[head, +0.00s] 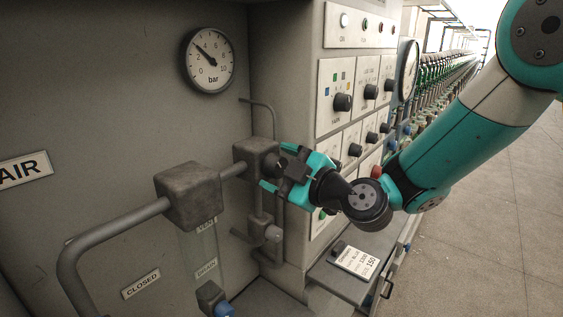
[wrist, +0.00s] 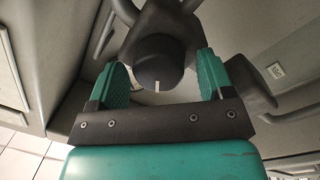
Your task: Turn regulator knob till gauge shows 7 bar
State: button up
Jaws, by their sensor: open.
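The round pressure gauge (head: 209,61) is on the grey panel in the head view. It is marked 0 to 10 bar, and its needle points up-left, at roughly 3, between the 2 and the 4. The dark regulator knob (wrist: 158,63) sits on the front of a grey block (head: 254,160). In the wrist view a pale mark on the knob points toward the gripper's palm. My gripper (head: 274,167) is open, with one teal finger on each side of the knob. Gaps show between fingers and knob in the wrist view (wrist: 160,75). The head view mostly hides the knob.
A second grey block (head: 189,195) with bent pipes stands to the left. A thin pipe (head: 262,106) rises behind the regulator. A control panel with black knobs (head: 343,102) is on the right, above a small shelf (head: 340,280). Open floor lies at far right.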

jog(key=shift+c, duration=0.4)
jog(key=c, duration=0.8)
jog(key=shift+c, duration=0.2)
